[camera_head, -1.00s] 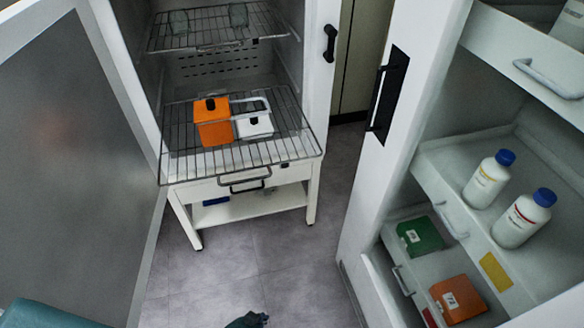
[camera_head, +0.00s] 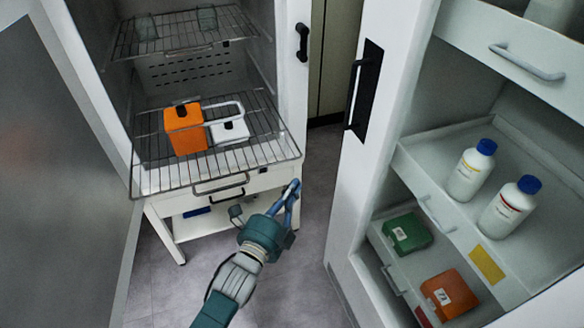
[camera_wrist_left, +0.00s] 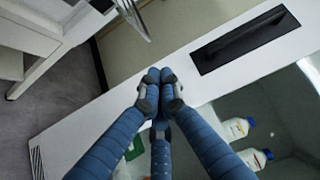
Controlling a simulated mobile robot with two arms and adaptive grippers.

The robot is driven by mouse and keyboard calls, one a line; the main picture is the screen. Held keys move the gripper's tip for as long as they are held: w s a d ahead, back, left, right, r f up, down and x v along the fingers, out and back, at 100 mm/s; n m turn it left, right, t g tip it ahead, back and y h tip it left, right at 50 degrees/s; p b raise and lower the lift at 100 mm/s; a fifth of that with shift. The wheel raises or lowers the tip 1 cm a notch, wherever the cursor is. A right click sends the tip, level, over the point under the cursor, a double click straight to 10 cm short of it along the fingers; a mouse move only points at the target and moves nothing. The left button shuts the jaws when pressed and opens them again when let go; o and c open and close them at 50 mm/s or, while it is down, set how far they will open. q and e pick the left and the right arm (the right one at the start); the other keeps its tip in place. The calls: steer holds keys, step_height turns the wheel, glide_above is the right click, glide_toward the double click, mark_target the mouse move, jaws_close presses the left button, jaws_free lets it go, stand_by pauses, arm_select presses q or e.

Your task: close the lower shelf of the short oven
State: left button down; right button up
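The short oven (camera_head: 294,92) stands open, at the upper left in the head view. Its lower shelf (camera_head: 150,181) is a wire rack pulled out past the oven front, with a handle (camera_head: 221,185) at its front edge. An orange box (camera_head: 184,138) and a white box (camera_head: 230,131) stand on it. My left gripper (camera_head: 294,186) is in front of the oven, near the rack's front right corner, apparently not touching it. My right gripper is out of view.
An upper wire rack (camera_head: 182,36) holds two glass items inside the oven. On the right, an open cabinet (camera_head: 345,195) has pulled-out drawers with two blue-capped bottles (camera_head: 470,172), a green box (camera_head: 407,232) and an orange box (camera_head: 449,294). Floor between them is free.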

mark_target(300, 158)
arm_select(q)
steer(key=shift+w+d+p, duration=0.15)
steer(key=shift+w+p, duration=0.1)
steer(key=shift+w, duration=1.5)
steer(key=shift+w+d+p, duration=0.15)
steer(key=shift+w+p, duration=0.05)
steer(key=shift+w, duration=1.55)
